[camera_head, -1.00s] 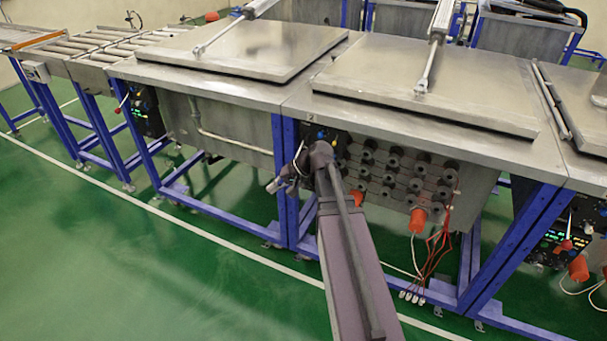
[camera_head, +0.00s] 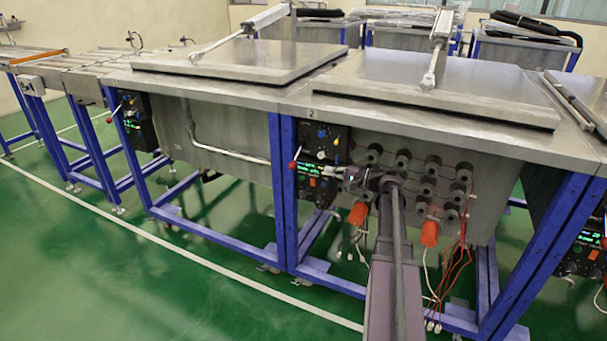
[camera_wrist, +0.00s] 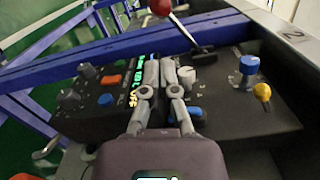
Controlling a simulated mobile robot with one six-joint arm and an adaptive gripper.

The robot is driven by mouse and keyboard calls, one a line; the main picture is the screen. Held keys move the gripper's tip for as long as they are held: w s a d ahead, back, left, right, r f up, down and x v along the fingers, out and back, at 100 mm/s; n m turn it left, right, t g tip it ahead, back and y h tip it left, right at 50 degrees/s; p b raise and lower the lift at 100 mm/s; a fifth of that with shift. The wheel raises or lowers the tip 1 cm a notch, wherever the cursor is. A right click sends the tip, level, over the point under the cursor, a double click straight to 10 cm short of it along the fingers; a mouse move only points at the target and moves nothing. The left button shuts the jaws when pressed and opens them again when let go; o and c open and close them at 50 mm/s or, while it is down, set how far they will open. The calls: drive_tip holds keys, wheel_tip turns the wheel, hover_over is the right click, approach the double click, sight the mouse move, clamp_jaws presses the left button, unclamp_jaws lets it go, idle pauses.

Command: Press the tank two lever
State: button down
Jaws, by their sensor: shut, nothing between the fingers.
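The tank two lever has a red ball knob (camera_head: 292,165) at the left edge of the control panel below the number 2 label. In the wrist view the red knob (camera_wrist: 160,6) is at the top edge, on a metal rod leading down to a black base on the panel. My gripper (camera_head: 332,171) is shut and empty in front of the panel, right of the knob. In the wrist view my gripper (camera_wrist: 159,64) points at the panel, with its fingertips below the knob and left of the lever base. It is apart from the knob; whether it touches the panel I cannot tell.
The black panel carries a blue knob (camera_wrist: 249,66), a yellow knob (camera_wrist: 263,92), an orange button (camera_wrist: 111,79) and a lit display. A blue frame post (camera_head: 284,190) stands beside the panel. Orange plugs (camera_head: 430,233) and wires hang to the right. The tank lid (camera_head: 440,85) lies shut above.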

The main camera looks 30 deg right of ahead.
sight(298, 154)
drive_tip(key=shift+d, duration=0.3)
drive_tip(key=shift+w+a, duration=0.1)
drive_tip(key=shift+a, duration=0.05)
drive_tip(key=shift+x, duration=4.8)
